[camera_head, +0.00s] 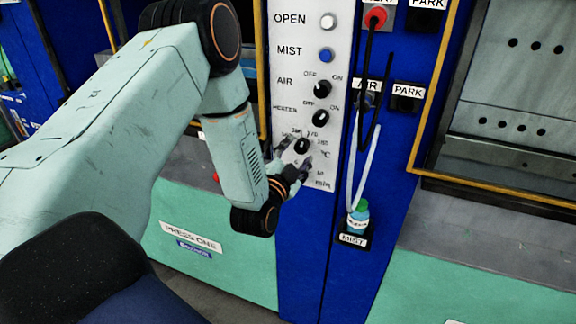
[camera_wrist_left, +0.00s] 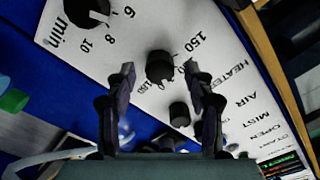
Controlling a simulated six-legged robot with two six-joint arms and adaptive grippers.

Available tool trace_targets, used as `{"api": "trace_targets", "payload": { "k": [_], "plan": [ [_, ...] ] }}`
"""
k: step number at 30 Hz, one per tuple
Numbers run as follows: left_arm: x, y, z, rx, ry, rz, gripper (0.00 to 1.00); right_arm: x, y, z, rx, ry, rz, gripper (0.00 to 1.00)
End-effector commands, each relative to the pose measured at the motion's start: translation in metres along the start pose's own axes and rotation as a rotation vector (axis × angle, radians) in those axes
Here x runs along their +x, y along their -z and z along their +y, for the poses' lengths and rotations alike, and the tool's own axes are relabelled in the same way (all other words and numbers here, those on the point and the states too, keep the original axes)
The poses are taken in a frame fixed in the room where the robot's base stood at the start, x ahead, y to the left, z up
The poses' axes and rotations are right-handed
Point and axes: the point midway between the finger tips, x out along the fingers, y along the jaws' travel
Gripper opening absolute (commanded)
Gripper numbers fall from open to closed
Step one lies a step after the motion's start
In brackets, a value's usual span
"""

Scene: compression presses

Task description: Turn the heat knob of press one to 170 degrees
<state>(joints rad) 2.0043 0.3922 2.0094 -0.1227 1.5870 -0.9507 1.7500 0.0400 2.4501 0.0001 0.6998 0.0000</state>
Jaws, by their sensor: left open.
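The heat knob (camera_head: 302,146) is a black dial on the white control panel, with a scale marked °C around it. In the left wrist view the heat knob (camera_wrist_left: 160,67) stands between the two fingertips, with a gap on each side. A printed 150 is beside it; its setting is too small to read surely. My left gripper (camera_head: 296,160) is open, its fingers at either side of the knob. It also shows in the left wrist view (camera_wrist_left: 160,78). The press one sign (camera_head: 191,236) is on the green front. My right gripper is not in view.
Above are the heater switch (camera_head: 320,118), air switch (camera_head: 322,89), blue mist button (camera_head: 326,55) and white open button (camera_head: 328,21). The minutes knob (camera_wrist_left: 86,10) is close by.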

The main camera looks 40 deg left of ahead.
Motion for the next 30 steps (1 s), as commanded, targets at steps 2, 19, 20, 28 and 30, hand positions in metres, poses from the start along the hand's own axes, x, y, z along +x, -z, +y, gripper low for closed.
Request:
{"api": "trace_targets", "payload": {
  "k": [2, 19, 20, 28, 30],
  "plan": [
    [-0.014, -0.001, 0.000, -0.003, -0.002, -0.003, 0.54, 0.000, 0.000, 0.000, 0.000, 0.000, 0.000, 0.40],
    [-0.104, 0.000, 0.000, -0.001, 0.001, 0.000, 0.54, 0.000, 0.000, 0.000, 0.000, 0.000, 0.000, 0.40],
    [-0.105, 0.000, -0.001, -0.001, 0.001, 0.000, 0.54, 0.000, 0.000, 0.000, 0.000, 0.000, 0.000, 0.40],
    [-0.106, 0.001, -0.001, -0.001, 0.003, 0.001, 0.54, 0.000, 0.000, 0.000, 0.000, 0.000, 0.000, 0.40],
    [-0.106, 0.001, -0.001, -0.001, 0.003, 0.002, 0.54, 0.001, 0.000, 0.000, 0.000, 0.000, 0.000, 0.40]
  ]
}}
